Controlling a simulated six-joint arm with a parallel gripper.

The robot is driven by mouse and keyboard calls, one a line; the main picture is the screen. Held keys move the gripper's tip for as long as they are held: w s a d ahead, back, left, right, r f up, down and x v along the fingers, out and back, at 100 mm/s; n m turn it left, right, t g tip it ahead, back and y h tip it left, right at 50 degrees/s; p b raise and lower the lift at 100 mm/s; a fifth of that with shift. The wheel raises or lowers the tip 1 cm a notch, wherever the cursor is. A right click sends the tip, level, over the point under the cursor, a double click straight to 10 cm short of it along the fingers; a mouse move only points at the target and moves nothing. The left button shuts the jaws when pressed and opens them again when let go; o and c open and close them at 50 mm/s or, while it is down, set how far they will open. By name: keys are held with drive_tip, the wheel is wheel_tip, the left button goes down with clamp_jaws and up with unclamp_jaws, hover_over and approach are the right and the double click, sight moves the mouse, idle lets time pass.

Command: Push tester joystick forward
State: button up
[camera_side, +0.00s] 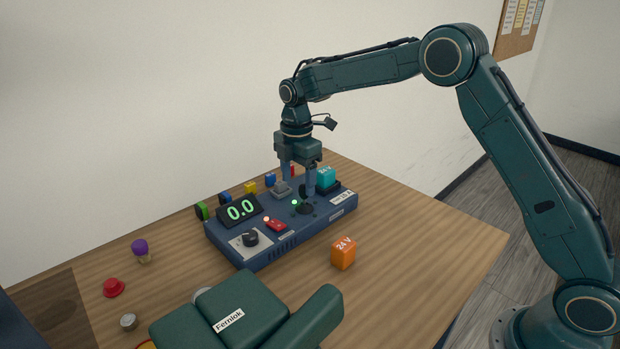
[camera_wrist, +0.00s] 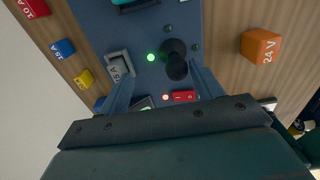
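The tester (camera_side: 285,243) is a dark blue console on the wooden table, with a lit display (camera_side: 240,209) reading 0.0. Its black joystick (camera_side: 305,208) stands on the right half of the top, partly hidden by a finger in the side view. The joystick also shows in the wrist view (camera_wrist: 175,66), close to the right finger. I cannot tell whether its stick is tilted. My gripper (camera_side: 298,184) is open, pointing down over the tester, its fingers apart with nothing held between them. In the wrist view (camera_wrist: 161,78) the joystick lies near the fingertips; contact is unclear.
A red switch (camera_side: 276,225), a dial knob (camera_side: 250,237) and a grey fuse holder (camera_side: 281,189) sit near the joystick. A teal block (camera_side: 325,177) is at the tester's far right. An orange 24 V block (camera_side: 343,252) stands in front.

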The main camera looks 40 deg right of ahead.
drive_tip(key=shift+s, duration=1.05)
drive_tip(key=shift+r, duration=0.1)
drive_tip(key=shift+r, duration=3.4)
